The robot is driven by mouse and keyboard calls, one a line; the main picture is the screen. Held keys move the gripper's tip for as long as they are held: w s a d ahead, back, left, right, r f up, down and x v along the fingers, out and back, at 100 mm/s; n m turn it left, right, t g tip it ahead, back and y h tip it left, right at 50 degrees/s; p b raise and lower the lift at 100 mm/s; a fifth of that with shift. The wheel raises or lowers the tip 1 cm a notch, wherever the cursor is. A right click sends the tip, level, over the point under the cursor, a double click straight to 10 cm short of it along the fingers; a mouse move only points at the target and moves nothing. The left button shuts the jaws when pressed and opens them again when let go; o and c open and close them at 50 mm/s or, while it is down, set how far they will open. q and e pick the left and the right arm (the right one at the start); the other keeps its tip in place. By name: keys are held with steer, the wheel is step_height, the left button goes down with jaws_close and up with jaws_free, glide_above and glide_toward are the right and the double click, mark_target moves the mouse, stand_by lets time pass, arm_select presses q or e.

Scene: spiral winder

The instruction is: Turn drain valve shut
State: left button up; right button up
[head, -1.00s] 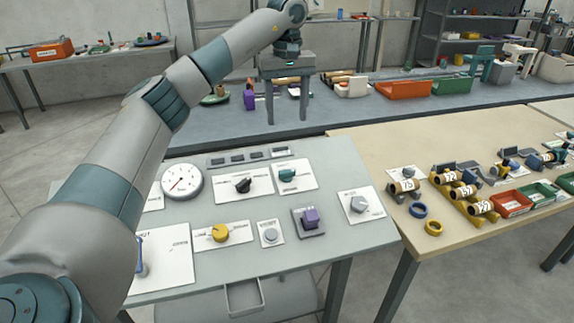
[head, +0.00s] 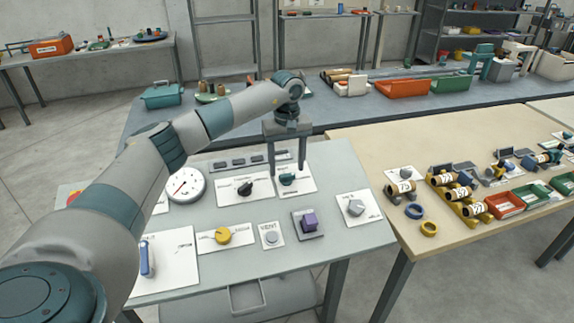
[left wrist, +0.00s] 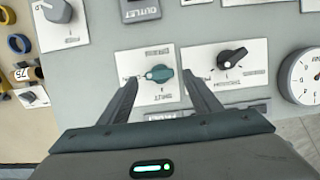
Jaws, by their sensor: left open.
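Several valves and knobs sit on the grey panel table (head: 335,255). I cannot read which label says drain. A teal knob (head: 287,179) on a white plate is at the back; it also shows in the left wrist view (left wrist: 159,73). A yellow knob (head: 223,235), a purple valve (head: 309,223) and a grey knob (head: 355,207) are nearer the front. My left gripper (head: 287,172) is open and points down over the teal knob, its fingers either side of it in view. Contact is unclear.
A round gauge (head: 185,185) and a blue-handled lever (head: 147,259) are at the panel's left. Small displays (head: 237,162) line its back edge. A wooden table (head: 365,150) with labelled rolls and bins stands at the right.

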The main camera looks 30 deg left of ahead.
mark_target(287, 178)
arm_select(q)
steer(key=shift+f, duration=1.1)
steer(key=shift+c, duration=0.4)
steer(key=c, duration=1)
steer(key=shift+o, duration=0.2)
